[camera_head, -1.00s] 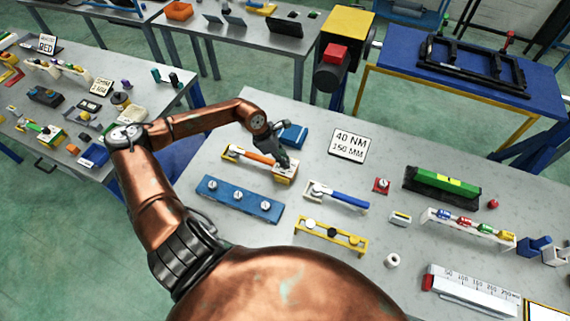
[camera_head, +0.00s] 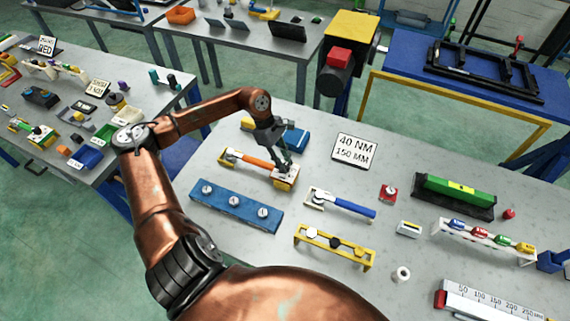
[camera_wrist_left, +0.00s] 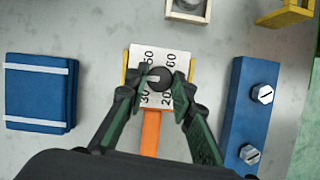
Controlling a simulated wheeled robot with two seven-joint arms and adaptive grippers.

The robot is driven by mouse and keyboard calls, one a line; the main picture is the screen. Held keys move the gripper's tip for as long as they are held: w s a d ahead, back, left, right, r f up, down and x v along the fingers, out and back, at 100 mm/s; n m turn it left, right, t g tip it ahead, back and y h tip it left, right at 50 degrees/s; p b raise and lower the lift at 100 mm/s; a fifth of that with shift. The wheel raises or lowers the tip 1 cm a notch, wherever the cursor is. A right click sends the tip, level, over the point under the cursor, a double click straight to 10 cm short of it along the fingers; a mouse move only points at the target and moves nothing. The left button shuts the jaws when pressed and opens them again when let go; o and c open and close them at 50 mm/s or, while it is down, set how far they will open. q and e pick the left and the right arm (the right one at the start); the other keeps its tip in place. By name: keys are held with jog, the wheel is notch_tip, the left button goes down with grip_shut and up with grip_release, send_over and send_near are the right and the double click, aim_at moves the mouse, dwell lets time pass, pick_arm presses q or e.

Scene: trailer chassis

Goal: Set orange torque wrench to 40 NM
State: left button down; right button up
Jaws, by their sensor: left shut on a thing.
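The orange torque wrench (camera_head: 256,163) lies in a yellow-ended holder on the grey table; its orange handle also shows in the left wrist view (camera_wrist_left: 151,132). Its white scale plate (camera_wrist_left: 146,55) shows 50, 60, 30 and 20 around a dark round dial knob (camera_wrist_left: 160,78). A pale mark on the knob points left, between 50 and 30; no 40 is legible there. My left gripper (camera_head: 284,168) points down over the scale end, its fingers (camera_wrist_left: 160,88) shut on the knob from both sides. A sign (camera_head: 355,151) reads 40 NM, 150 MM. My right gripper is out of view.
A blue-handled wrench (camera_head: 346,205) lies to the right. A blue box (camera_head: 293,137) lies just behind my gripper. A yellow rack (camera_head: 334,244) stands nearer the front.

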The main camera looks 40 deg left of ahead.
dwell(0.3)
pick_arm(q)
jog(key=c, duration=1.7)
grip_release()
jog(key=shift+o, duration=0.2)
jog(key=v, duration=1.2)
jog(key=shift+w+d, duration=0.1)
jog(key=shift+d, duration=0.05)
